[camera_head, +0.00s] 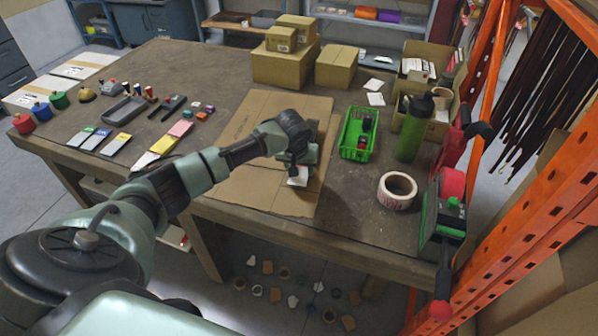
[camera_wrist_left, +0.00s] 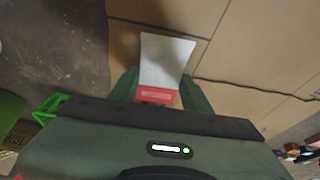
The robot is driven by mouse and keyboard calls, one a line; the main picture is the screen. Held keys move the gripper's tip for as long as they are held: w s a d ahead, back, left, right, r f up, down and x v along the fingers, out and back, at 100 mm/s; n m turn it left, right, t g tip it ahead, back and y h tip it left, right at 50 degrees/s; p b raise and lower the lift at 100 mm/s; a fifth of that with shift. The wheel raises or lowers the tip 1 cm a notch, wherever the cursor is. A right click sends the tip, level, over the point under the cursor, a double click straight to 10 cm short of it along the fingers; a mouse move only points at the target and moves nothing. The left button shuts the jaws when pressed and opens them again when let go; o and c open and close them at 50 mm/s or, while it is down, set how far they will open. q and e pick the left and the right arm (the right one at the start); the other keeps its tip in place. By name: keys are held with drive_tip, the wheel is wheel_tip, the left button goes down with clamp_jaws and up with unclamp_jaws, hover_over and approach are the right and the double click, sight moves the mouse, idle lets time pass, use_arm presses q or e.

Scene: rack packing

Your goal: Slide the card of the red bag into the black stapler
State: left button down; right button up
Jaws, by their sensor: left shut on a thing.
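My left gripper (camera_head: 297,170) reaches down over the flattened cardboard on the table. It is shut on the red bag (camera_wrist_left: 155,96), which shows as a red strip between the fingers in the left wrist view. The bag's white card (camera_wrist_left: 166,60) sticks out past the fingertips, slightly curved; it also shows in the head view (camera_head: 297,178). A dark, long object (camera_head: 174,107) on the left half of the table may be the black stapler; it is too small to be sure. No stapler shows clearly in the left wrist view. My right gripper is not in view.
Flattened cardboard (camera_head: 237,190) lies under the gripper. A green basket (camera_head: 353,151), a green bottle (camera_head: 414,130) and a tape roll (camera_head: 397,190) stand to the right. Cardboard boxes (camera_head: 283,68) are at the back. Coloured packs (camera_head: 166,145) lie left. An orange rack (camera_head: 520,210) borders the right.

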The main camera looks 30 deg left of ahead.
use_arm(q)
drive_tip(key=shift+w+a+b, duration=0.25)
drive_tip(key=shift+w+b, duration=0.05)
drive_tip(key=shift+w, duration=0.4)
drive_tip(key=shift+w+a+b, duration=0.2)
drive_tip(key=shift+w+b, duration=0.1)
drive_tip(key=shift+w, duration=0.35)
drive_tip(key=shift+w+a, duration=0.15)
drive_tip(key=shift+w, duration=0.15)
drive_tip(key=c, duration=0.6)
unclamp_jaws()
drive_tip(key=v, duration=0.7)
drive_tip(key=shift+s+r, duration=0.1)
drive_tip(key=shift+r, duration=0.25)
